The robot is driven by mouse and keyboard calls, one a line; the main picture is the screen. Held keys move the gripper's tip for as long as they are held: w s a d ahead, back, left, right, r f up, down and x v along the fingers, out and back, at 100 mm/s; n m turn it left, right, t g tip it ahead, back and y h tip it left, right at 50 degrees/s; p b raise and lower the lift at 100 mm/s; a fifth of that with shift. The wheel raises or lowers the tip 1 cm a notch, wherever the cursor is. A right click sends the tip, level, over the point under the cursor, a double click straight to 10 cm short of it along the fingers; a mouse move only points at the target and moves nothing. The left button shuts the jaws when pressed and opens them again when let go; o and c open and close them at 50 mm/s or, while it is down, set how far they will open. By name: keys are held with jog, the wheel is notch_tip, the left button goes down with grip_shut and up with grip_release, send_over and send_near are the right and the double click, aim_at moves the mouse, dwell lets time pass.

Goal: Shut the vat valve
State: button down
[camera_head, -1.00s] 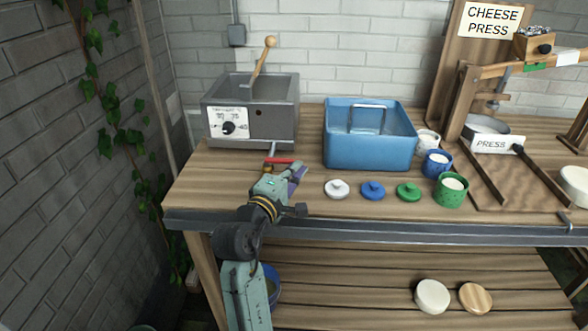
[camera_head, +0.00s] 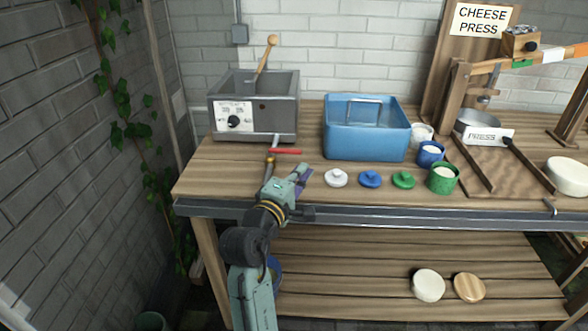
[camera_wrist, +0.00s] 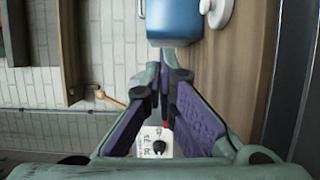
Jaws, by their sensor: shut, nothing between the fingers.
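The vat (camera_head: 270,108) is a grey metal box with a dial on a white label, at the back left of the bench. Its valve is a short spout with a brass part and a red handle (camera_head: 285,151) reaching to the right, across the spout. In the wrist view, a bit of the red handle (camera_wrist: 166,125) shows between my fingers. My gripper (camera_head: 304,173) is shut and empty, in front of and just below the handle. A small gap seems to part them. In the wrist view, its purple-padded fingers (camera_wrist: 160,66) meet at the tips.
A blue basin (camera_head: 365,142) stands right of the vat. White, blue and green lids (camera_head: 370,179) lie close to the right of my gripper, with cups (camera_head: 443,180) beyond. The cheese press (camera_head: 480,130) is farther right. A wooden stirrer (camera_head: 266,55) rises from the vat.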

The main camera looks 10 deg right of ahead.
jog(key=s+d+b, duration=0.1)
jog(key=s+d, duration=0.2)
jog(key=s, duration=0.3)
jog(key=shift+s+d+f, duration=0.2)
jog(key=shift+d+f, duration=0.05)
jog(key=shift+d, duration=0.15)
